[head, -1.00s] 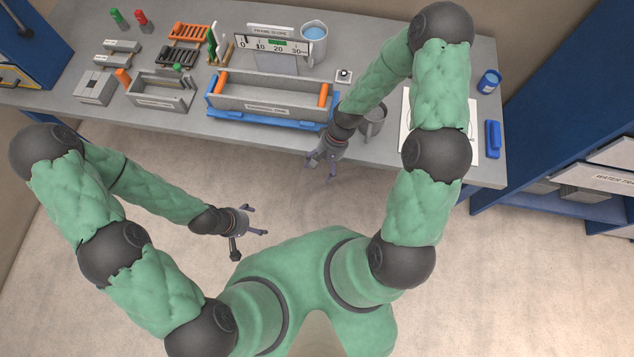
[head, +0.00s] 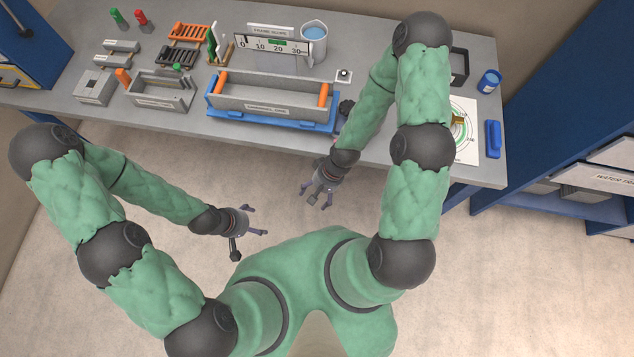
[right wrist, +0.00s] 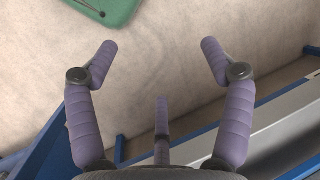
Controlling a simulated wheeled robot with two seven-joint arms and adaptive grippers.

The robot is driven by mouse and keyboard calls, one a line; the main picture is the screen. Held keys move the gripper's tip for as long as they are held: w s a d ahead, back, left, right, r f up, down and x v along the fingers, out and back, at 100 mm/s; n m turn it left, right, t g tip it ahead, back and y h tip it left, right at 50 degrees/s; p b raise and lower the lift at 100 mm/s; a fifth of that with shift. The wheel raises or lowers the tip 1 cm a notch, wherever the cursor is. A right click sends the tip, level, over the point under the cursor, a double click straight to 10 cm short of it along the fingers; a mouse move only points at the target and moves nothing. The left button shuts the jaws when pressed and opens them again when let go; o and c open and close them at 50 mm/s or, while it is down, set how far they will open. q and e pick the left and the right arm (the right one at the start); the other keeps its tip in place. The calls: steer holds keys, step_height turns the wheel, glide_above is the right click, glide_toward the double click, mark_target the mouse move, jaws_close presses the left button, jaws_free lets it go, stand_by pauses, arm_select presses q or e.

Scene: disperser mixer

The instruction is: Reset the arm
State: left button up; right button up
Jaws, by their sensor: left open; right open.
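My right gripper (head: 318,193) is open and empty in the head view, in front of the table's front edge and above the floor. In the right wrist view its purple fingers (right wrist: 160,62) are spread apart with only floor between them. My left gripper (head: 252,220) is open and empty in the head view, out over the floor at the left of my body, clear of the table. My right arm reaches over the right part of the table and hides some of what stands there.
The grey table (head: 240,140) carries a long grey trough (head: 270,97) on a blue base, a flow scale (head: 272,43), a cup of blue liquid (head: 313,42) and a round printed chart (head: 466,140). A blue shelf unit (head: 560,110) stands at right. The floor before the table is clear.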

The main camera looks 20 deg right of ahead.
steer(key=shift+f, duration=0.1)
steer(key=s+a+f+n+t+b, duration=0.1)
steer(key=s+a+f+b, duration=0.1)
steer(key=f+b, duration=1)
steer(key=shift+s+a+n+b, duration=0.3)
steer(key=shift+a+n, duration=0.1)
steer(key=shift+a, duration=0.25)
steer(key=shift+r, duration=0.1)
